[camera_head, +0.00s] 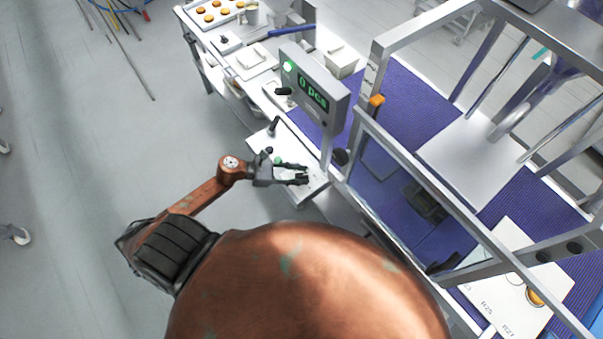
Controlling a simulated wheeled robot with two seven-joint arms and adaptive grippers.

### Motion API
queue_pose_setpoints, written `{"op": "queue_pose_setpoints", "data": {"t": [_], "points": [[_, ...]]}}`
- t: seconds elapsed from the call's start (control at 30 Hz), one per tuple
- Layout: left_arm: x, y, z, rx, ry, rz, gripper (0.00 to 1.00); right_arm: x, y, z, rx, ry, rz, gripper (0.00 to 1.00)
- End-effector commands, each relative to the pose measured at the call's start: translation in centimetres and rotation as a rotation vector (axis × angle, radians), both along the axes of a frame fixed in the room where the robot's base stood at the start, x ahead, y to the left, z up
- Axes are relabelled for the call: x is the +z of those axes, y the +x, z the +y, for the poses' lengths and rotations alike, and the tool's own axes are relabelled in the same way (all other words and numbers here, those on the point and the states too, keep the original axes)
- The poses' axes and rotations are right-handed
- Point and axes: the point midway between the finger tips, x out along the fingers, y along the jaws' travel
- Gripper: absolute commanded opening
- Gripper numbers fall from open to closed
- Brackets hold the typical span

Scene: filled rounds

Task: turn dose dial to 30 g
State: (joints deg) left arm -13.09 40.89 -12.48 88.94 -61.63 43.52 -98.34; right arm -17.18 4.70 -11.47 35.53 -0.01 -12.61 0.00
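My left gripper (304,174) is open, its two dark fingers apart with nothing seen between them. It is over a white control panel (312,186) at the front of the line. A grey display box (318,85) above reads "0 pcs" in green. A black lever (272,126) and a green button (278,160) are on the panel. I cannot make out my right gripper.
A metal frame with a clear panel (400,195) stands right of the gripper, over a purple conveyor belt (410,100). A tray of round pastries (215,14) is at the back left. The grey floor (90,170) at left is mostly clear.

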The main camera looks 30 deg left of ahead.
Motion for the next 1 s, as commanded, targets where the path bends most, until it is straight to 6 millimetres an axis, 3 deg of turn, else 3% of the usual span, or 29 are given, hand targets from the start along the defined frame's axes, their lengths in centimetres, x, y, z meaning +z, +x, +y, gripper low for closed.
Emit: {"op": "queue_pose_setpoints", "data": {"t": [0.37,0.8,1.0], "points": [[-0.29,0.39,-0.53,0.000,0.000,0.000,0.32,0.13,0.00,0.15,-0.001,0.001,0.000,0.00],[-0.27,0.37,-0.49,0.001,0.000,0.000,0.02,0.10,-0.01,0.43,-0.002,0.004,-0.001,0.00],[-0.27,0.37,-0.48,0.001,0.000,0.000,0.00,0.10,-0.01,0.41,-0.002,0.004,0.000,0.00]]}}
